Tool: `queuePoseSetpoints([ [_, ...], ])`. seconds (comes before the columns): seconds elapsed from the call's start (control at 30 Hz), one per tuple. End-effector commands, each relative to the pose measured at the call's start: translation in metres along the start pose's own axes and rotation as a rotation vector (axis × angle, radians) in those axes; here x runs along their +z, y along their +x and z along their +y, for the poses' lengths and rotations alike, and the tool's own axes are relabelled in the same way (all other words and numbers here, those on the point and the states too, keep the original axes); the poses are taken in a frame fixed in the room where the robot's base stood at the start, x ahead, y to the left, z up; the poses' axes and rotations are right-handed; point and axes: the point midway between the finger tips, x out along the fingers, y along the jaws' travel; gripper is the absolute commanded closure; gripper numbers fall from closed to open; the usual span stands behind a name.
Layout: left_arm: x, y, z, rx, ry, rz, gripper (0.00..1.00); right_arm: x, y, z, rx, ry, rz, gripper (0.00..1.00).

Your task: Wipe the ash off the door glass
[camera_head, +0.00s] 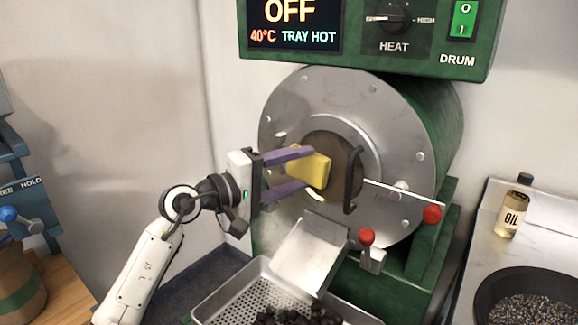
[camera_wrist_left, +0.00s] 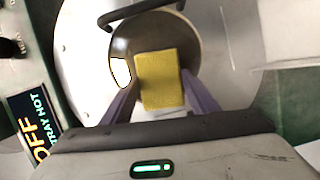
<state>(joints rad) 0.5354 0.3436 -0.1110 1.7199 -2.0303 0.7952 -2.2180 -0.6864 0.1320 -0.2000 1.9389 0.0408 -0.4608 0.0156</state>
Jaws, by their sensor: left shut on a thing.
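The roaster door's round glass (camera_head: 342,158) sits in the middle of the steel drum front, brown and dull over the part that shows. A bright patch shows at its lower left edge. My left gripper (camera_head: 308,170) is shut on a yellow sponge (camera_head: 310,168), holding it in front of the glass. In the left wrist view the sponge (camera_wrist_left: 160,80) stands between the purple fingers, with the brown glass (camera_wrist_left: 190,42) behind it. I cannot tell whether the sponge touches the glass. The sponge and fingers hide part of the glass. My right gripper is not in view.
A dark door handle (camera_head: 353,180) stands out just right of the sponge. Below are a steel chute (camera_head: 311,252), red-knobbed levers (camera_head: 366,237) and a perforated tray (camera_head: 222,302) with dark chestnuts. An oil bottle (camera_head: 511,214) and a pan (camera_head: 490,290) stand on the right counter.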

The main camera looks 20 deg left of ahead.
Motion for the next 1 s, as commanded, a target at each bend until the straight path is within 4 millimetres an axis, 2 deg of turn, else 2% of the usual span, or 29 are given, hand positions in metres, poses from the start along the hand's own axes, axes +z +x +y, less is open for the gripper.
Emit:
queuePoseSetpoints([
  [0.23,0.008,0.003,0.002,0.000,0.000,0.000,0.68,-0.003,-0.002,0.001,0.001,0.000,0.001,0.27],
  [0.63,0.036,0.014,0.006,0.002,0.000,-0.001,0.68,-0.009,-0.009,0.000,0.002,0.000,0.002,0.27],
  [0.87,0.037,0.014,0.003,0.001,0.001,0.000,0.68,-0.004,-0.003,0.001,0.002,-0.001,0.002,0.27],
  [1.0,0.027,0.012,0.000,0.000,0.003,0.002,0.68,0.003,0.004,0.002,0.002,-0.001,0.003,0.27],
])
